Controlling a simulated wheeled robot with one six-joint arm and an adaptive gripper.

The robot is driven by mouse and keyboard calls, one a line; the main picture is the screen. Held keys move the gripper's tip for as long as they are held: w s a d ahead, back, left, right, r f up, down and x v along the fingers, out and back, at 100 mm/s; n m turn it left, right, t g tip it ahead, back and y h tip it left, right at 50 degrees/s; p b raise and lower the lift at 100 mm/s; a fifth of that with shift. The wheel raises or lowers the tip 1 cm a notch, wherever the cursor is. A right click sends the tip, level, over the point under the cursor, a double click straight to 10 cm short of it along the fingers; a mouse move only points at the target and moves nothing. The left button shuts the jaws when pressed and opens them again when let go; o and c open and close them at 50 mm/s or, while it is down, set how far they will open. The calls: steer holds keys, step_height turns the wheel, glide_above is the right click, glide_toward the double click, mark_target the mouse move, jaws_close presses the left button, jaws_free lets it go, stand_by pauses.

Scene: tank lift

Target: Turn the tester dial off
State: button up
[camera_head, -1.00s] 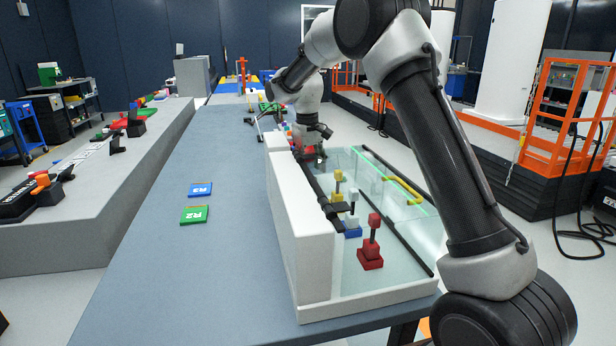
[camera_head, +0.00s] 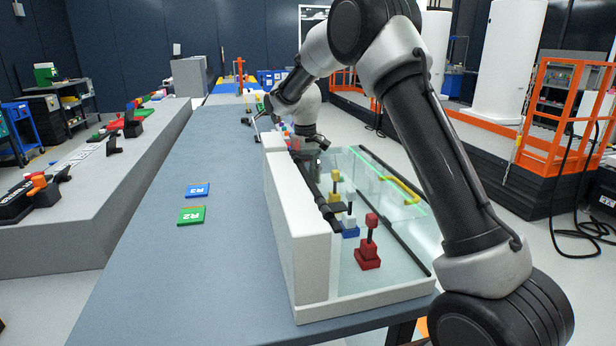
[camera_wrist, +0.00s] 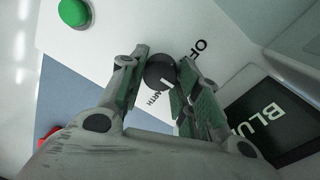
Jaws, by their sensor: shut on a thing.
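The tester dial (camera_wrist: 158,74) is a small round black knob with a white mark, on a white panel in the wrist view. My gripper (camera_wrist: 164,62) has its two fingers on either side of the dial and is shut on it. The white mark points roughly to the lower right, partly hidden by the right finger. In the head view, my arm hides the dial.
A dark BLUE sign (camera_wrist: 266,118) is at right. A glass-walled tank (camera_head: 318,240) with coloured handles stands on the blue-grey table (camera_head: 150,270).

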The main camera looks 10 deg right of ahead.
steer(key=shift+n, duration=0.3)
steer(key=n, duration=0.5)
steer(key=shift+s, duration=0.1)
steer(key=n, duration=0.6)
steer(key=shift+n, duration=0.3)
steer(key=o, duration=1)
steer(key=r, duration=1.2)
steer(key=shift+s, duration=0.4)
